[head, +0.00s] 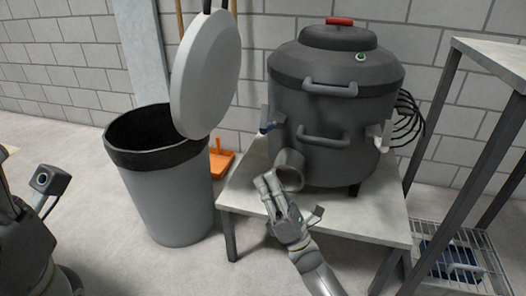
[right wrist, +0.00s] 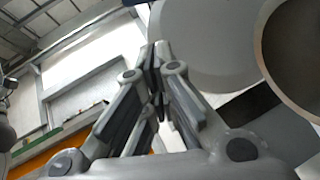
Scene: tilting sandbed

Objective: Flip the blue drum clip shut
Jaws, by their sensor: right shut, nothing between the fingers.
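The dark grey drum (head: 335,105) stands upright on a light table, its lid on top with a red grip. The blue clip (head: 270,127) is on the drum's left side, by a grey bracket; its exact angle is too small to tell. A white clip (head: 380,133) is on the right side. My right gripper (head: 267,186) is shut and empty, below the blue clip and beside the drum's round spout (head: 290,168). The right wrist view shows its closed fingers (right wrist: 154,55), but I cannot make out the blue clip there. My left gripper (head: 12,205) is partly visible at the left edge; its fingers are unclear.
A grey bin (head: 165,190) with its pale round lid (head: 206,75) raised stands left of the table (head: 375,225). An orange dustpan (head: 221,160) is behind. A metal-legged rack (head: 485,120) stands close on the right. Black cables (head: 408,115) hang by the drum's right side.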

